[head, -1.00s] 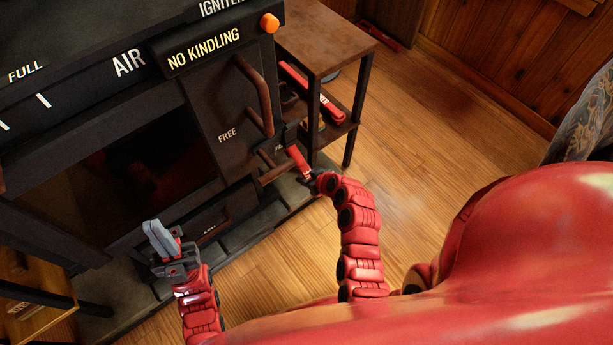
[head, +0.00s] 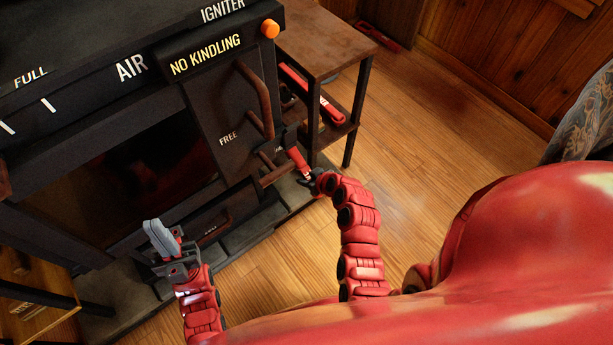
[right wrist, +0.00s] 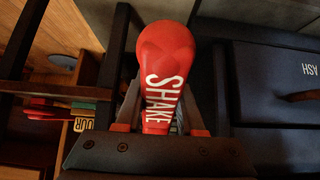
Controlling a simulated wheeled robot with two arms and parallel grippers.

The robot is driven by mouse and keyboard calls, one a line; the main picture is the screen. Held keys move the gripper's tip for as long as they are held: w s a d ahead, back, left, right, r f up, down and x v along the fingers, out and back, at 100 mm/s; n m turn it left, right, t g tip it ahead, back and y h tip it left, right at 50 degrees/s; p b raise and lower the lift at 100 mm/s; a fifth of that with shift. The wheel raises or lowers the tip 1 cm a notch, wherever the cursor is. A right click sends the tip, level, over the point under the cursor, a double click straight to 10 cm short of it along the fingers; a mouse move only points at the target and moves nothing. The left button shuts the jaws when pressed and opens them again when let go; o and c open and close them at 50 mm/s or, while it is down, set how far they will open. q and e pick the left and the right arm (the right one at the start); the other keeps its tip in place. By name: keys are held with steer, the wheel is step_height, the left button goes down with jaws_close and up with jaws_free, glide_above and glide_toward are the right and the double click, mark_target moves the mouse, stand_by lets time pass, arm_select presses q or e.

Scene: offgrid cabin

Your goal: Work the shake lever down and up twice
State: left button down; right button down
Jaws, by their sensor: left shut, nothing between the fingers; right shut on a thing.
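The shake lever has a red grip lettered SHAKE (right wrist: 164,85), seen close up in the right wrist view. In the head view the red lever (head: 298,160) stands out at the lower right side of the black stove. My right gripper (right wrist: 160,135) is shut on the lever's grip, one finger on each side. In the head view my right gripper (head: 309,176) is at the lever's near end. My left gripper (head: 163,240) is shut and empty in front of the stove's lower front, apart from it.
The black stove (head: 200,130) fills the left, with an AIR label, a lit NO KINDLING panel (head: 205,55) and an orange igniter knob (head: 270,28). An ASH drawer (right wrist: 280,90) is beside the lever. A small shelf table (head: 320,45) stands behind. Wood floor (head: 430,130) is clear at right.

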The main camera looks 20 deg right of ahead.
steer(key=r+g+p, duration=0.1)
steer(key=r+p, duration=0.1)
steer(key=p, duration=0.2)
steer(key=s+r+g+h+p, duration=0.1)
steer(key=r+p, duration=0.2)
steer(key=s+r+g+p, duration=0.1)
steer(key=r+p, duration=0.2)
steer(key=p, duration=0.1)
steer(key=shift+s+d+r+g+p, duration=0.25)
steer(key=shift+d+g+p, duration=0.1)
steer(key=shift+d+g, duration=0.05)
steer(key=shift+s+d+r+g+h+p, duration=0.1)
steer(key=shift+s+r+g+h+p, duration=0.05)
steer(key=shift+r+g+h+p, duration=0.2)
steer(key=shift+f, duration=0.2)
steer(key=c, duration=0.5)
jaws_free()
steer(key=shift+r, duration=0.1)
